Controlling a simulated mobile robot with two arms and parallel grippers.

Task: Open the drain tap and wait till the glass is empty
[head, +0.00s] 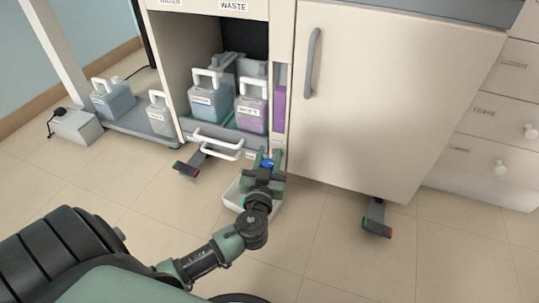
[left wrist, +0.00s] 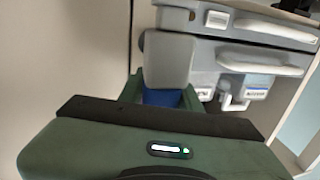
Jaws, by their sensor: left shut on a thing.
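The blue drain tap (head: 266,163) is low on the front of the waste cabinet, mostly hidden by my left gripper (head: 268,157). My left gripper is shut on it. In the left wrist view, blue shows between the green jaws (left wrist: 163,90), below a grey block. I cannot tell how far the tap is turned. The glass (head: 280,108) is a narrow upright strip in the cabinet front, right of the opening. Purple liquid fills its lower part, and its upper part looks grey. My right gripper is not in view.
A white tray (head: 232,196) lies on the floor under my gripper. Jugs of blue (head: 205,103) and purple liquid (head: 250,116) stand in the open cabinet, with white handles (head: 216,147) below. A closed cabinet door (head: 385,100) is at right.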

